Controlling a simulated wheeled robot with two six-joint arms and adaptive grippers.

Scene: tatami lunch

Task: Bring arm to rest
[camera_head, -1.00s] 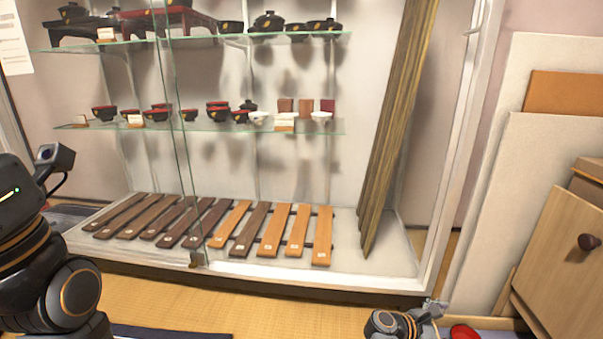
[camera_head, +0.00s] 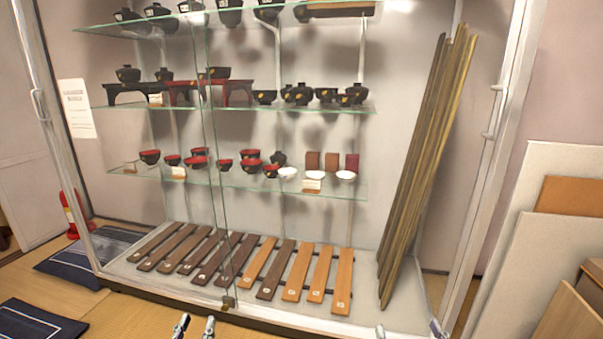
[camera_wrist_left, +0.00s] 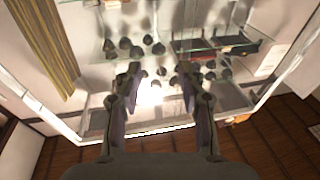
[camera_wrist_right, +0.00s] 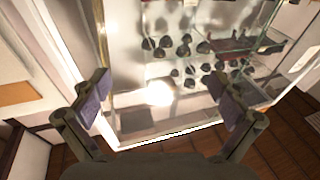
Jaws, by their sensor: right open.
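My left gripper (camera_head: 196,326) shows only as two fingertips at the bottom edge of the head view, in front of the display cabinet. In the left wrist view its two fingers (camera_wrist_left: 159,82) stand apart with nothing between them. My right gripper (camera_head: 409,330) also shows only by its fingertips at the bottom edge, further right. In the right wrist view its fingers (camera_wrist_right: 165,90) are spread wide and empty. Most of both arms is out of the head view.
A glass display cabinet (camera_head: 228,300) fills the middle, with bowls on shelves, wooden boards (camera_head: 292,278) and leaning planks (camera_head: 425,165). Dark cushions (camera_head: 38,323) and a red extinguisher (camera_head: 73,214) are at left. Pale panels (camera_head: 543,262) lean at right.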

